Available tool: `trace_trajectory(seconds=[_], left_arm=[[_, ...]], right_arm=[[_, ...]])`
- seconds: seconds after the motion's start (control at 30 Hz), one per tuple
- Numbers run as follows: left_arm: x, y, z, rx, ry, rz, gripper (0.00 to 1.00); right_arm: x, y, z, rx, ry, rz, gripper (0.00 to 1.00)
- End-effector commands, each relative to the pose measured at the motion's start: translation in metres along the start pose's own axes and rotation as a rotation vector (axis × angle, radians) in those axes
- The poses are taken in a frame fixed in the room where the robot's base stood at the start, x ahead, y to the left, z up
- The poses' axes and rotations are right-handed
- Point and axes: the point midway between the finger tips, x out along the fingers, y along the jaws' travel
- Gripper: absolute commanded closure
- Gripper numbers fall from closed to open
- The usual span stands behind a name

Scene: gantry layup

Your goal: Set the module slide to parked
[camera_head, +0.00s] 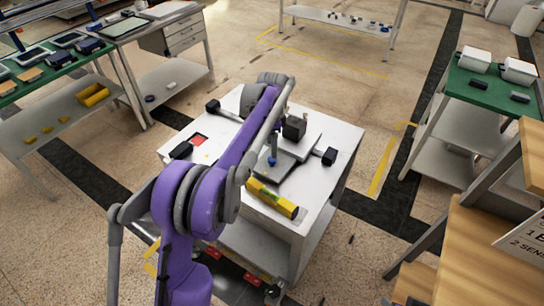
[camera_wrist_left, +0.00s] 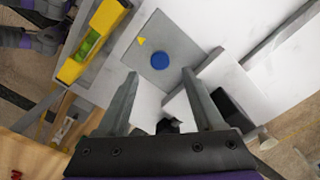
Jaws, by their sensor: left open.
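A slide assembly stands on the white-topped bench (camera_head: 315,180). It has pale rails, black end blocks such as the one on the right (camera_head: 329,156), and a taller black block (camera_head: 293,128). A grey plate (camera_head: 285,167) carries a round blue knob (camera_head: 272,161). In the left wrist view the plate (camera_wrist_left: 185,42) shows a yellow triangle beside the blue knob (camera_wrist_left: 160,60). My left gripper (camera_wrist_left: 160,74) is open and empty, fingers spread below the knob in that view. In the head view my purple arm partly hides the slide. I cannot tell which position the slide is in.
A yellow spirit level (camera_head: 272,198) lies at the bench's front edge, beside the plate. A red square (camera_head: 199,139) is on the bench's left part. A green-topped table (camera_head: 492,92) stands at right, wooden steps (camera_head: 480,235) at lower right. Floor behind the bench is clear.

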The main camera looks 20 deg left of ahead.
Motion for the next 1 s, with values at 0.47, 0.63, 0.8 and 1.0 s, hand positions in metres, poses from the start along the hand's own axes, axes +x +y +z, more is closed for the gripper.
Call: trace_trajectory(seconds=[0.47, 0.63, 0.8, 1.0], left_arm=[[0.057, 0.0, 0.0, 0.0, 0.0, -0.001, 0.31], [0.058, 0.0, 0.0, -0.001, 0.0, -0.001, 0.31], [0.058, 0.0, 0.0, -0.001, 0.0, -0.001, 0.48], [0.058, 0.0, 0.0, -0.001, 0.0, -0.001, 0.84]], right_arm=[[0.002, 0.0, 0.002, 0.0, -0.002, 0.0, 0.5], [0.002, 0.0, 0.002, 0.0, -0.002, 0.0, 0.5], [0.002, 0.0, 0.002, 0.0, -0.002, 0.0, 0.5], [0.002, 0.0, 0.002, 0.0, -0.002, 0.0, 0.5]])
